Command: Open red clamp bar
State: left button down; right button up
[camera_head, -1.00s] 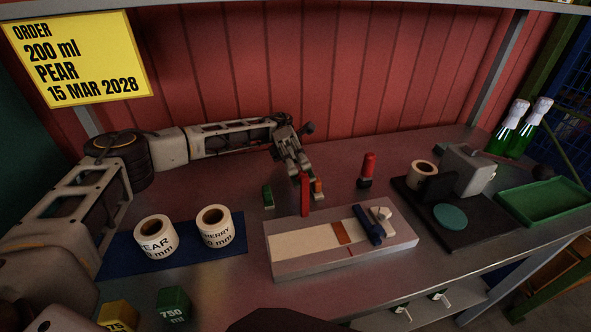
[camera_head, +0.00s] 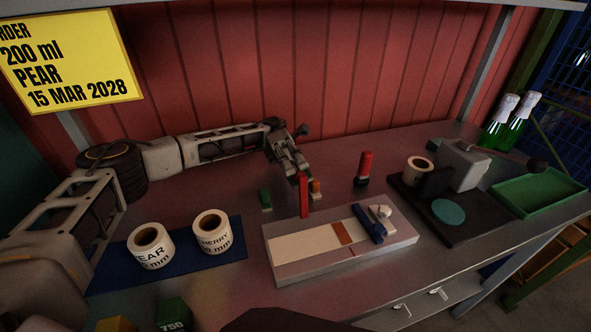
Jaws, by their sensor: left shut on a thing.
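The red clamp bar (camera_head: 303,198) stands upright at the back left edge of the pale jig board (camera_head: 286,265) in the middle of the bench. My left gripper (camera_head: 299,176) reaches in from the left and is shut on the bar's upper end. The fingertips partly cover the bar's top. The jig's light strip carries an orange-brown patch (camera_head: 343,232), a dark blue bar (camera_head: 368,223) and a pale block (camera_head: 381,213) at its right end. My right gripper is out of view.
A small orange-topped stamp (camera_head: 315,189) and a green one (camera_head: 265,199) stand close behind the jig. A red-handled stamp (camera_head: 364,167) stands further right. Label rolls (camera_head: 151,247) sit on a blue mat (camera_head: 112,278) at left. A dark-based machine (camera_head: 462,167) and green tray (camera_head: 540,190) are at right.

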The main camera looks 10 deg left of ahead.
pick_arm(q)
jog(key=shift+f, duration=0.15)
jog(key=c, duration=1.3)
grip_release()
jog(key=shift+o, duration=0.2)
jog(key=shift+r, duration=0.2)
jog(key=shift+r, duration=0.85)
jog(key=o, duration=0.5)
notch_tip(320, 180, up, 7)
jog(key=shift+w, duration=0.15)
jog(key=shift+a+r, duration=0.15)
jog(key=shift+r, duration=0.15)
jog(key=c, duration=0.5)
jog(key=shift+r, duration=0.3)
